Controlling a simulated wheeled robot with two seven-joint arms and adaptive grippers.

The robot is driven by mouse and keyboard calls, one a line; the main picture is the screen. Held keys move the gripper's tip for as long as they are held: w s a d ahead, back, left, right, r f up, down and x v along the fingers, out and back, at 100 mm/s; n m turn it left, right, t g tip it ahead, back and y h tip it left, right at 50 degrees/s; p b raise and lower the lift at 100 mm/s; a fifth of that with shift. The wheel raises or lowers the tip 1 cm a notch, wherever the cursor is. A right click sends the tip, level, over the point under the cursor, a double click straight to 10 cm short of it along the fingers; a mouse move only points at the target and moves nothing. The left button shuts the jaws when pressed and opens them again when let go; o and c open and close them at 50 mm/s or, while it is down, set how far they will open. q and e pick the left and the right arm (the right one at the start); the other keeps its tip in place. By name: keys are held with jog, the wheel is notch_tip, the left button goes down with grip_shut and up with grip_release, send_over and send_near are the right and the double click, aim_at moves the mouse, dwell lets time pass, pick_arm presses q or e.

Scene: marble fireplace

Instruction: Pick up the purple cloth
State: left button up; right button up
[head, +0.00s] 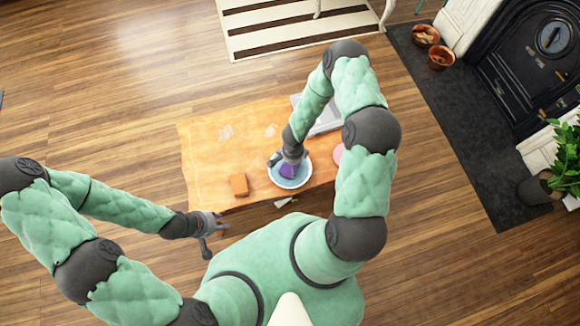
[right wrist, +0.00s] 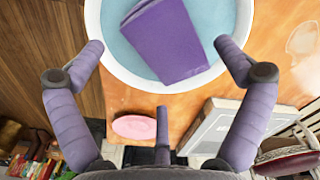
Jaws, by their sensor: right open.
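The purple cloth (right wrist: 170,42) lies folded flat in a white bowl (right wrist: 243,22) with a light blue inside. In the head view the cloth (head: 287,171) shows in the bowl (head: 305,182), partly hidden by my right gripper. In the right wrist view my right gripper (right wrist: 160,55) is open, its fingers apart on either side near the bowl's rim, with the cloth between and beyond them. It holds nothing. My left gripper (head: 212,222) hangs beside the table's front left corner, away from the bowl. Its jaws are too small to judge.
The bowl stands on a wooden table (head: 210,150). An orange-brown block (head: 239,184) is left of it. A pink disc (right wrist: 134,127) and a grey-white flat box (right wrist: 218,125) lie near it. Two faint clear items (head: 226,132) are toward the back left.

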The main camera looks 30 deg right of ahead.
notch_tip(320, 180, down, 5)
jog(key=b, duration=0.2)
jog(key=shift+b, duration=0.35)
jog(key=shift+c, duration=0.3)
jog(key=c, duration=1)
jog(key=shift+r, duration=0.1)
jog(key=shift+r, duration=0.1)
notch_tip(320, 180, up, 28)
jog(key=p, duration=1.4)
jog(key=shift+p, duration=0.4)
